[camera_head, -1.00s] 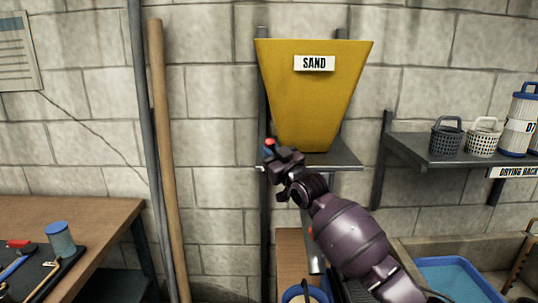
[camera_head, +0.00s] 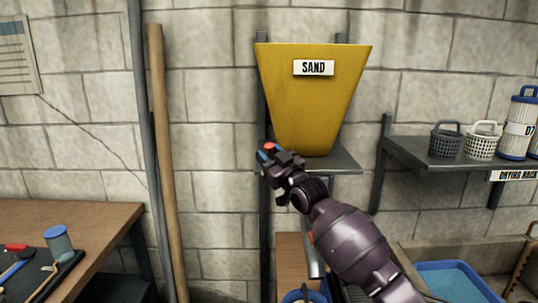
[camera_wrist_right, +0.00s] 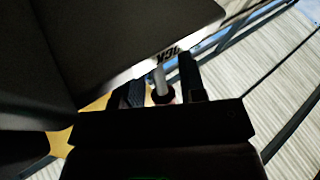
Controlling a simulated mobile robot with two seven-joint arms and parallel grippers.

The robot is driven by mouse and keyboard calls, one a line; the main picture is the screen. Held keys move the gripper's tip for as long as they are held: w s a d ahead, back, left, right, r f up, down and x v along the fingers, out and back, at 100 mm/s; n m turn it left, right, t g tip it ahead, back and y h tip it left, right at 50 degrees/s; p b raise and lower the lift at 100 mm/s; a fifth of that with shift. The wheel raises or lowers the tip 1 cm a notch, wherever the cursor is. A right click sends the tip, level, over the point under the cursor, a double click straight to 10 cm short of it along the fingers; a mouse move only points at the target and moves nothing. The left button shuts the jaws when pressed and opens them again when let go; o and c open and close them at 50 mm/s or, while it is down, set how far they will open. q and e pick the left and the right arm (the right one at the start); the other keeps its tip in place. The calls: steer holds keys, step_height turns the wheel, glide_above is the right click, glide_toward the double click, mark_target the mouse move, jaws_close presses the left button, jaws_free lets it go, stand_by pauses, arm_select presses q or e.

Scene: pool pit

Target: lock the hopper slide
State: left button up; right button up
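The yellow hopper (camera_head: 308,110) with a SAND label stands on a dark wall bracket in the head view. My right gripper (camera_head: 266,151) is at the hopper's lower left, beside the bracket's left edge. A small red knob (camera_head: 269,147) shows at its fingertips. In the right wrist view, the gripper's two fingers (camera_wrist_right: 160,88) stand apart on either side of a grey rod (camera_wrist_right: 158,76) with a dark reddish end. Gaps show beside the rod, so the gripper looks open around it. The slide itself is mostly hidden. My left gripper is not in view.
A shelf (camera_head: 425,155) with baskets and filter cartridges is at right, above a blue tub (camera_head: 455,282). A workbench (camera_head: 75,218) with tools is at left. Upright poles (camera_head: 167,180) lean on the wall left of the hopper. Below the hopper is a bucket (camera_head: 303,297).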

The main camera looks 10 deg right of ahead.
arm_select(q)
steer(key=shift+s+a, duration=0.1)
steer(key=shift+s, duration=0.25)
arm_select(e)
steer(key=v, duration=0.7)
steer(key=shift+s, duration=0.2)
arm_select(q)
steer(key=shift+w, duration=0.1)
arm_select(e)
steer(key=shift+d, duration=0.1)
